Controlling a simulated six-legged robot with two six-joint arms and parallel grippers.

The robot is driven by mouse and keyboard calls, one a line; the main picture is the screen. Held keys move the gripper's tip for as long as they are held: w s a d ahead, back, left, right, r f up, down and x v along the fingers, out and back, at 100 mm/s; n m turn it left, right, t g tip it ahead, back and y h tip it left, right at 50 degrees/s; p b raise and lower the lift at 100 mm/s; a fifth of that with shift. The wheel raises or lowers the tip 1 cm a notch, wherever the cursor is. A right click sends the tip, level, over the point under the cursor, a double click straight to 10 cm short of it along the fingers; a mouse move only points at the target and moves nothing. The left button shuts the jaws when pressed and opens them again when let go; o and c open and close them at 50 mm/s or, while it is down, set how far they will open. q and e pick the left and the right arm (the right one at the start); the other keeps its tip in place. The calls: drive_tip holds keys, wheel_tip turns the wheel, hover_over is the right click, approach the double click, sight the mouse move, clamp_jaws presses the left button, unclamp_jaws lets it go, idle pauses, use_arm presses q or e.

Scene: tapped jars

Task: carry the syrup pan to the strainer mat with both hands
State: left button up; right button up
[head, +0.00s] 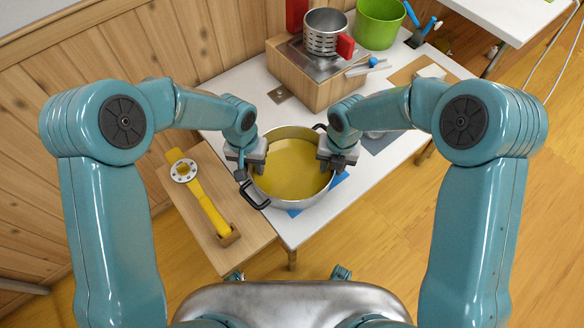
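The syrup pan (290,172) is a wide metal pan holding yellow liquid, level on the white table. One dark handle (254,196) sticks out at its front left, another (320,127) at its back right. My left gripper (248,170) is at the pan's left rim, just above the front-left handle. My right gripper (338,161) is over the pan's right rim. I cannot tell whether either has hold of the pan. A blue mat (340,181) shows partly from under the pan. A grey mat (384,142) lies to the right, partly hidden by my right arm; which is the strainer mat is unclear.
A wooden board (235,252) with a yellow tool (208,205) is at left. Behind the pan stands a wooden block (296,82) bearing a perforated metal pot (325,35) with red parts. A green bucket (379,25) stands at the back. The table's front right edge is near the pan.

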use_arm(q)
clamp_jaws()
use_arm(e)
clamp_jaws()
use_arm(q)
drive_tip(key=shift+w+r, duration=0.1)
use_arm(e)
drive_tip(key=shift+w+r, duration=0.1)
idle(0.8)
